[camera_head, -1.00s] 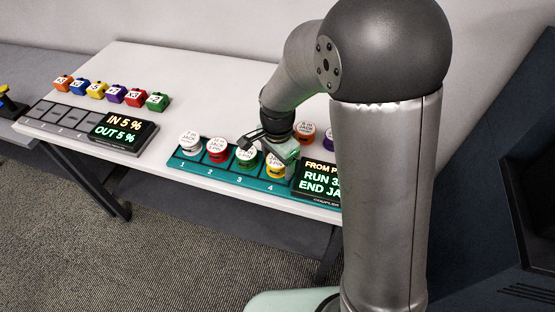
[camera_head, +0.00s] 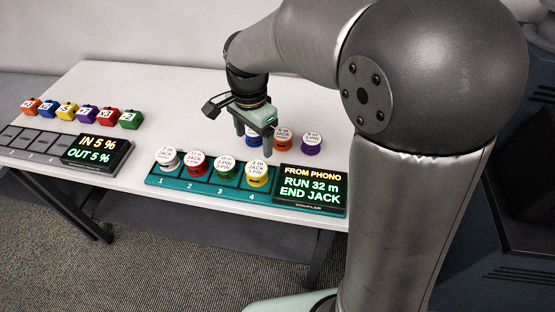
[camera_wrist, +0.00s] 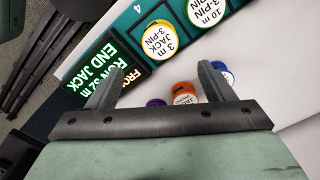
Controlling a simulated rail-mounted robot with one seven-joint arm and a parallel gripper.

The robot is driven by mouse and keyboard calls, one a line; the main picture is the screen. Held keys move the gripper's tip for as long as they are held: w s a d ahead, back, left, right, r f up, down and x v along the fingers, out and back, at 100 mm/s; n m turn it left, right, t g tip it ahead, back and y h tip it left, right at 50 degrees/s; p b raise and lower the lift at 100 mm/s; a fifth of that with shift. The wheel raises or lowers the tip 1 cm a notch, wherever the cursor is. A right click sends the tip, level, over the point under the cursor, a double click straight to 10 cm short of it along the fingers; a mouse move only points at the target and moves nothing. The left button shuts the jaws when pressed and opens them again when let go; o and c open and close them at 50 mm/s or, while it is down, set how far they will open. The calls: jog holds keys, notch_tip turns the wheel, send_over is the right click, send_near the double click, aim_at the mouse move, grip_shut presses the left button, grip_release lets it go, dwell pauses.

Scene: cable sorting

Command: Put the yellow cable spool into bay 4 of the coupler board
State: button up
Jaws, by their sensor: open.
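The yellow cable spool (camera_head: 257,176) sits upright in bay 4 of the teal coupler board (camera_head: 231,195), its white top marked 3 m jack 3-pin. It also shows in the wrist view (camera_wrist: 157,47). My gripper (camera_head: 254,146) is open and empty, raised behind the yellow spool and apart from it. In the wrist view the two fingers (camera_wrist: 161,75) stand wide apart with nothing gripped between them. White (camera_head: 168,160), red (camera_head: 196,166) and green (camera_head: 226,172) spools fill bays 1 to 3.
Blue (camera_head: 253,138), orange (camera_head: 282,140) and purple (camera_head: 311,144) spools stand on the table behind the board, near my fingers. The coupler display (camera_head: 310,190) reads run 32 m, end jack. A second board (camera_head: 38,147) and several coloured blocks (camera_head: 82,113) are at left.

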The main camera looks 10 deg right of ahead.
jog(key=s+d+f+n, duration=0.1)
jog(key=s+d+n, duration=0.4)
jog(key=s, duration=0.4)
jog(key=s+d+f+n, duration=0.1)
jog(key=s+d+n, duration=0.4)
jog(key=s+d, duration=0.2)
jog(key=shift+s+n, duration=0.4)
jog(key=shift+s, duration=0.8)
jog(key=shift+f, duration=0.1)
